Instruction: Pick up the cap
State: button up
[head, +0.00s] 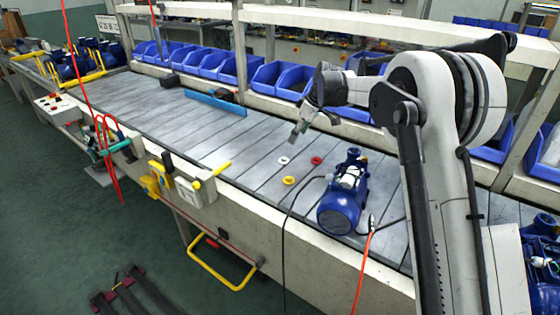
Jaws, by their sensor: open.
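Three small round pieces that look like caps lie on the grey slatted bench top: a white one (283,160), a red one (316,160) and a yellow one (289,181). I cannot tell from the picture which is the task's cap. The yellow one lies nearest the front edge. My gripper (297,137) is open and empty, pointing down above the bench, just above the white and red pieces in the picture. Its exact height is unclear. The two fingers are too small to see in detail.
A blue pump (343,192) stands on the bench right of the caps, with a black cable beside it. A blue bar (215,102) lies farther left. Blue bins (283,77) line the back. The slatted bench top (165,117) left of the caps is mostly clear.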

send_over(284, 158)
jog(key=s+d, duration=0.1)
jog(key=d, duration=0.2)
jog(key=f, duration=0.7)
jog(key=shift+a+f, duration=0.1)
jog(key=shift+a, duration=0.1)
jog(key=shift+a+b+x, duration=0.1)
jog(key=shift+b+x, duration=0.15)
jog(key=shift+x, duration=1.2)
jog(key=shift+a+b+x, duration=0.15)
jog(key=shift+b+x, duration=0.1)
jog(key=shift+x, duration=1.15)
jog(key=c, duration=0.8)
